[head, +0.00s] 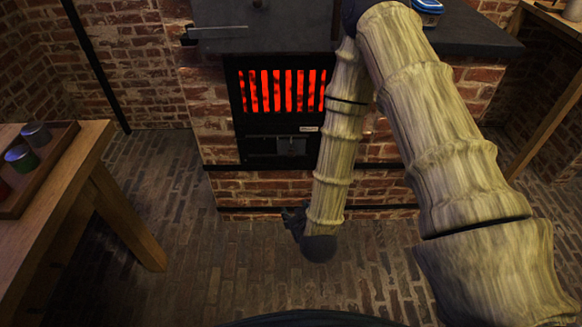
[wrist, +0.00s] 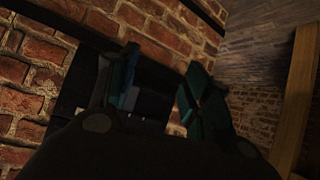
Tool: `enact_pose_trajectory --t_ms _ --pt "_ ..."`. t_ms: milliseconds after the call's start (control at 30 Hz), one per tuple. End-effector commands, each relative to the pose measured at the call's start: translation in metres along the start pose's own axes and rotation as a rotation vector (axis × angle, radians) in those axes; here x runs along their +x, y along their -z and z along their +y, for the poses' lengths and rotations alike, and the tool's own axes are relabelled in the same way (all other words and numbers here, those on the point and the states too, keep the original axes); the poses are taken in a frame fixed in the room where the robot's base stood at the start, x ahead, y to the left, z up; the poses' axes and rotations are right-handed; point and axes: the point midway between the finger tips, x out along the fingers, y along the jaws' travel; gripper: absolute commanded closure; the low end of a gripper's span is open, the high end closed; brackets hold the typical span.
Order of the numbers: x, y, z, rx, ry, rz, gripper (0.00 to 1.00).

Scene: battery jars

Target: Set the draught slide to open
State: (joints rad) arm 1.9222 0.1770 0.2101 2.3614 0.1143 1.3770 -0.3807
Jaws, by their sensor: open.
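The brick stove has a dark metal front with a red-glowing grate (head: 262,92). Below the grate is the draught slide (head: 290,146), a small grey plate in a dark panel, with a small pale label above its right part. I cannot tell its setting. My gripper (head: 291,216) is low in front of the stove, below the slide and apart from it in the head view. In the wrist view my gripper (wrist: 160,88) is open, its two fingers spread and nothing held. Dark metal parts (wrist: 152,104) show between the fingers, with brick around them; the fingers hide much of them.
A dark slab (head: 270,32) tops the stove, with a blue-lidded container (head: 428,8) on it. A wooden table (head: 95,150) at left bears a tray (head: 62,150) with small jars. A wooden bench (head: 555,90) stands at right. The brick floor before the stove is clear.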

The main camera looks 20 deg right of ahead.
Motion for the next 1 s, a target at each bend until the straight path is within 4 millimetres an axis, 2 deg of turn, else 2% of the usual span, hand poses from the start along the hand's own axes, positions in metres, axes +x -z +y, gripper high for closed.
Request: enact_pose_trajectory --t_ms 33,100,400,700,1000 --pt "0.017 -0.002 -0.001 -0.003 -0.016 0.046 0.51" --pt "0.027 0.008 0.0 -0.011 -0.041 0.108 0.51" --pt "0.061 0.05 0.008 -0.04 -0.175 0.361 0.51" --pt "0.069 0.082 0.02 -0.057 -0.308 0.537 0.51" --pt "0.072 0.096 0.027 -0.059 -0.348 0.579 0.51"
